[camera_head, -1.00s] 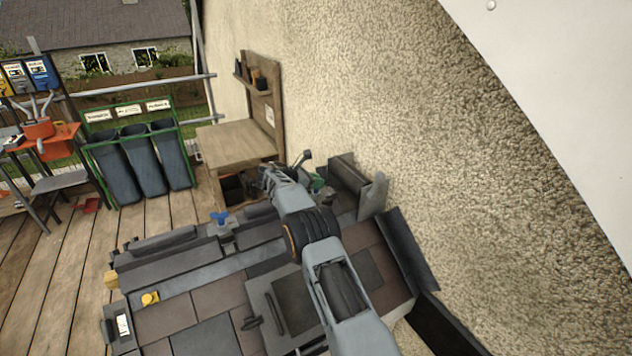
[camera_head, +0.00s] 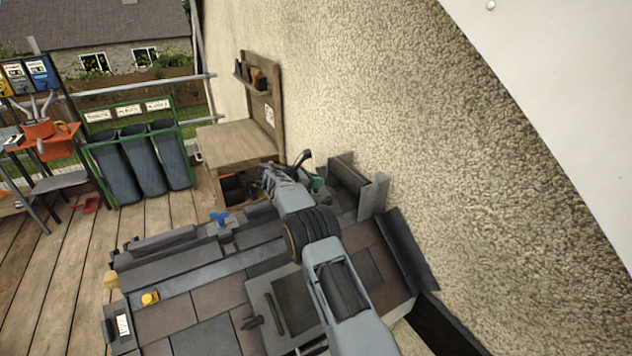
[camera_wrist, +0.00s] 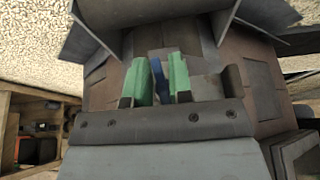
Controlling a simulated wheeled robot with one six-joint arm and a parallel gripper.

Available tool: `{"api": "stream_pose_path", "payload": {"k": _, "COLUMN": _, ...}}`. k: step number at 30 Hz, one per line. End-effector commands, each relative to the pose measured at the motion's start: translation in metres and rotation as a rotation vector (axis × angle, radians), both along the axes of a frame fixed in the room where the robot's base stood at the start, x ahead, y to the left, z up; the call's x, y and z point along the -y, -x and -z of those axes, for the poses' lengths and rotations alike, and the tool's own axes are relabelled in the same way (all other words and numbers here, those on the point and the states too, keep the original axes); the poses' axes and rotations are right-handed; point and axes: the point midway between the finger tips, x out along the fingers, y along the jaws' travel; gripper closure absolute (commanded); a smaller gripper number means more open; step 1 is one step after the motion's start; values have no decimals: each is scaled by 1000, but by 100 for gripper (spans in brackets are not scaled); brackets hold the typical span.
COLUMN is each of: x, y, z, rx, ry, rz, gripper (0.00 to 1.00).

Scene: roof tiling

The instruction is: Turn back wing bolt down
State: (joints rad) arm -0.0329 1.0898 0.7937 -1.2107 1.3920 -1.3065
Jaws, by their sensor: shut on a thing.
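In the wrist view, the two green fingers of my gripper (camera_wrist: 161,80) stand on either side of a blue wing bolt (camera_wrist: 157,72) and are shut on it. The lower part of the bolt is hidden. In the head view my gripper (camera_head: 317,182) shows as a small green patch at the far end of the tile-covered bench, near the wall. The bolt it holds cannot be made out there. A second blue wing bolt (camera_head: 219,218) stands free to the left on a grey bracket.
Brown and grey tiles (camera_head: 164,320) cover the near slope, with a yellow knob (camera_head: 150,298) at its left. A rough wall (camera_head: 430,150) rises close on the right. A wooden workbench (camera_head: 240,137) and dark bins (camera_head: 145,162) stand behind.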

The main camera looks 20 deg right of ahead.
Motion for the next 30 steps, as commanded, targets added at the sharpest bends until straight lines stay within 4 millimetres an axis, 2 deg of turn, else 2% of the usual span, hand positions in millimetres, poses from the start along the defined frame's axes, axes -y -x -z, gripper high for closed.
{"api": "stream_pose_path", "payload": {"k": 1, "x": 0, "y": -2, "z": -9, "rx": 15, "ry": 6, "rz": -4, "gripper": 100}}
{"api": "stream_pose_path", "payload": {"k": 3, "x": 0, "y": -2, "z": -9, "rx": 15, "ry": 6, "rz": -4, "gripper": 100}}
{"api": "stream_pose_path", "payload": {"k": 4, "x": 0, "y": -2, "z": -9, "rx": 15, "ry": 6, "rz": -4, "gripper": 77}}
{"api": "stream_pose_path", "payload": {"k": 8, "x": 0, "y": -1, "z": -7, "rx": 12, "ry": 5, "rz": -3, "gripper": 65}}
{"api": "stream_pose_path", "payload": {"k": 15, "x": -1, "y": -1, "z": -4, "rx": 7, "ry": 3, "rz": -2, "gripper": 65}}
{"api": "stream_pose_path", "payload": {"k": 19, "x": -9, "y": 0, "z": -5, "rx": 6, "ry": 2, "rz": -4, "gripper": 65}}
{"api": "stream_pose_path", "payload": {"k": 23, "x": -29, "y": 2, "z": -12, "rx": 7, "ry": 2, "rz": -6, "gripper": 65}}
{"api": "stream_pose_path", "payload": {"k": 30, "x": -75, "y": 6, "z": -31, "rx": 8, "ry": 2, "rz": -5, "gripper": 65}}
